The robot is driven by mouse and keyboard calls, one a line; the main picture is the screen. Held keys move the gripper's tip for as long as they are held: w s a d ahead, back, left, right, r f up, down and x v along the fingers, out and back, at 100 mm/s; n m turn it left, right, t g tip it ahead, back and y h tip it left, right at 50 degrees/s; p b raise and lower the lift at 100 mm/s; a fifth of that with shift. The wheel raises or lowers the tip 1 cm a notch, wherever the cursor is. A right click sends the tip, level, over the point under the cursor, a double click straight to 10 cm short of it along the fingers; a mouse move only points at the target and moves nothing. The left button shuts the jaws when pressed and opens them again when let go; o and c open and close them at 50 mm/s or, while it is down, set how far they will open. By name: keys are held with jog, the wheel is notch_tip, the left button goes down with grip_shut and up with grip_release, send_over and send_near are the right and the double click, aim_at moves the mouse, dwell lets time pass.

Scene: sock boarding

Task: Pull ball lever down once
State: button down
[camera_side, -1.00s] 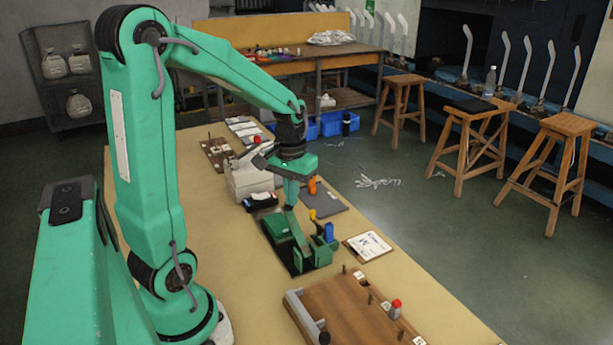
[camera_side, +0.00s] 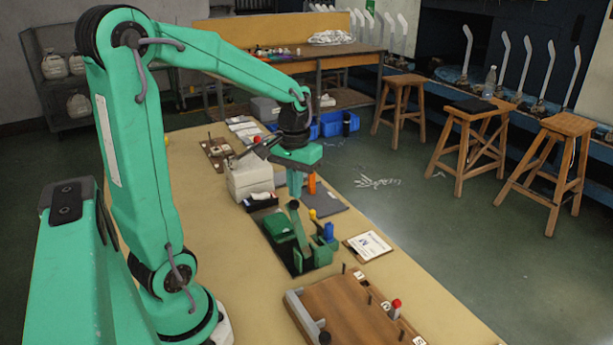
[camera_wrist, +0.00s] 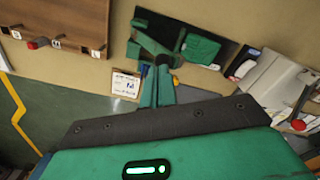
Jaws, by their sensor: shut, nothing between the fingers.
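A green bench press (camera_side: 290,240) stands on a dark mat. Its slanted green arm ends in a dark ball (camera_side: 294,205). A pale grey machine (camera_side: 250,178) behind it carries a dark lever with a red ball (camera_side: 257,140); the red ball also shows in the wrist view (camera_wrist: 298,125). I cannot tell from the pictures which is the ball lever. My gripper (camera_side: 295,192) is shut and empty, pointing down just above the dark ball; contact is unclear. In the wrist view my gripper (camera_wrist: 157,72) covers part of the green press (camera_wrist: 150,40).
A white card (camera_side: 368,246) lies right of the press. An orange bottle (camera_side: 312,183) stands close behind my gripper. Bare tabletop lies to the left.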

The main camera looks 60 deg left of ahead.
jog(key=shift+d+r, duration=0.35)
jog(key=shift+r, duration=0.3)
jog(key=shift+d+r, duration=0.35)
jog(key=shift+r, duration=0.3)
jog(key=shift+d+r, duration=0.35)
jog(key=shift+r, duration=0.3)
jog(key=shift+d, duration=0.1)
jog(key=s+d+r+m+t, duration=0.3)
jog(key=s+d+m+t, duration=0.2)
jog(key=d, duration=0.5)
jog(key=shift+s+m+t, duration=0.3)
jog(key=shift+s+m, duration=0.2)
jog(key=shift+s, duration=0.8)
jog(key=shift+d, duration=0.1)
